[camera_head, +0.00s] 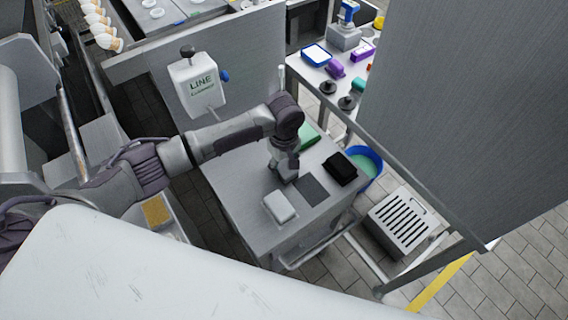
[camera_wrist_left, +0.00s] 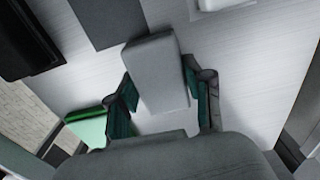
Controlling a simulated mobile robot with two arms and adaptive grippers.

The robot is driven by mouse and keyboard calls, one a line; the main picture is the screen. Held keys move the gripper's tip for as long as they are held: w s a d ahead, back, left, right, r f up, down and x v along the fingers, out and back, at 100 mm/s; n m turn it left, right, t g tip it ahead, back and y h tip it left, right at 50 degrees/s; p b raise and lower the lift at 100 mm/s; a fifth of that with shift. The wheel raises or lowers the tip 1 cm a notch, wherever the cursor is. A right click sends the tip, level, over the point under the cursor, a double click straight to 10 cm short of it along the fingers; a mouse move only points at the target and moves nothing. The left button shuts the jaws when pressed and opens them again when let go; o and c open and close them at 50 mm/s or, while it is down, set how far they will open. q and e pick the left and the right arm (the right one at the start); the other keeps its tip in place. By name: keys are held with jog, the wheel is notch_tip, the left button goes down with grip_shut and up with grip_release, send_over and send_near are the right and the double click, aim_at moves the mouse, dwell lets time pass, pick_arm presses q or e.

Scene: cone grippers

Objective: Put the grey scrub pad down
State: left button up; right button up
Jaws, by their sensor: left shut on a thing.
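The grey scrub pad (camera_wrist_left: 160,72) is a light grey block between the fingers of my left gripper (camera_wrist_left: 163,105) in the wrist view. My left gripper is shut on it. In the head view my left gripper (camera_head: 285,170) points down over the grey worktop (camera_head: 240,190), and the pad is mostly hidden by the gripper there. I cannot tell whether the pad touches the worktop. My right gripper is not in view.
On the worktop are a dark grey flat patch (camera_head: 312,190), a white pad (camera_head: 279,206), a black block (camera_head: 340,168) and a green pad (camera_head: 307,135). A white LINE dispenser (camera_head: 197,85) is behind.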

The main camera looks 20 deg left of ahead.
pick_arm(q)
jog(key=shift+f, duration=0.2)
jog(key=o, duration=0.8)
jog(key=shift+o, duration=0.2)
